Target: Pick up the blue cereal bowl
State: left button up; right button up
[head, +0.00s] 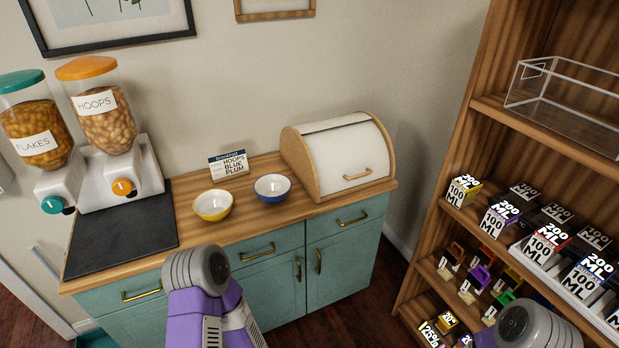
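The blue cereal bowl (272,188) stands upright on the wooden counter, just left of the bread bin. It looks empty, with a white inside. A yellow bowl (213,205) stands to its left, a little nearer, apart from it. One of my arms, with purple links and a grey rounded joint, rises at bottom centre in front of the cabinet, below the bowls. Another grey joint of mine shows at bottom right, before the shelves. Neither gripper's fingers can be seen, and nothing covers the blue bowl.
A bread bin (343,158) closes in the counter (240,222) on the right. A card (229,164) reading hoops, blue, plum stands behind the bowls. Two cereal dispensers (106,115) and a dark mat (122,243) are at left. Shelves (453,215) with boxes stand at right.

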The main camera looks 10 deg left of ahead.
aim_at(273, 188)
jog(key=u, duration=0.35)
jog(key=i, duration=1)
jog(key=u, duration=0.8)
